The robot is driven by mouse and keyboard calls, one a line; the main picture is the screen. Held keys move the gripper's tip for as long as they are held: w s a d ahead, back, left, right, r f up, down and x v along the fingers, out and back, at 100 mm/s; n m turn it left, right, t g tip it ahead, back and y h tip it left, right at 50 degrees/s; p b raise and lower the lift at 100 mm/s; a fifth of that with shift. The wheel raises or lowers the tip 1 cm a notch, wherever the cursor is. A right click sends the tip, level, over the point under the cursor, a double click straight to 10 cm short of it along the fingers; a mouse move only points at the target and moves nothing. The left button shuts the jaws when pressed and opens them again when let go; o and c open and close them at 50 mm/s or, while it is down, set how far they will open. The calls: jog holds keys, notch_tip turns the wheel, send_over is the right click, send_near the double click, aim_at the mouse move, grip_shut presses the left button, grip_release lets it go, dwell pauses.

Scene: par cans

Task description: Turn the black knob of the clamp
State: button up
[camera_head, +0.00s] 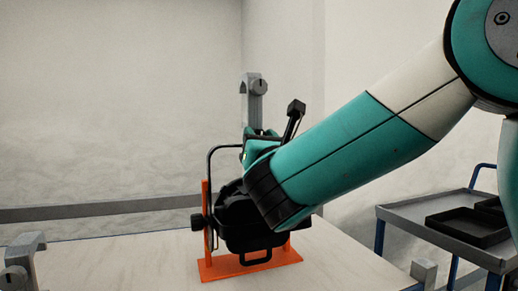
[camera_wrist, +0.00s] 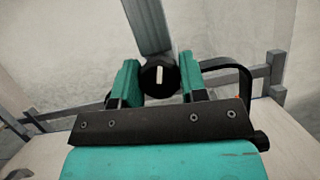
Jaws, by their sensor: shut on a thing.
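In the wrist view the black knob (camera_wrist: 146,80) is round, with a white mark standing nearly upright on its face. The grey clamp (camera_wrist: 150,26) rises behind it. My gripper (camera_wrist: 159,84) has its teal fingers on either side of the knob and is shut on it. In the head view the upper part of the grey clamp (camera_head: 255,102) stands above my gripper (camera_head: 259,142). My gripper and wrist hide the knob there.
Just below my gripper is a black par can (camera_head: 250,238) on an orange stand (camera_head: 228,267), its curved yoke (camera_head: 211,165) close by. Another grey clamp (camera_head: 25,253) is at the left table edge. A cart (camera_head: 450,232) with a black tray is at right.

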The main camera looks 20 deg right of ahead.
jog(key=shift+m+h+b, duration=0.6)
jog(key=shift+m+h, duration=0.2)
jog(key=shift+m, duration=1.2)
jog(key=o, duration=0.9)
jog(key=b+v, duration=0.7)
jog(key=v, duration=0.1)
jog(key=b+v, duration=0.8)
jog(key=v, duration=0.1)
jog(key=shift+s+a+r, duration=0.15)
jog(key=shift+s, duration=0.15)
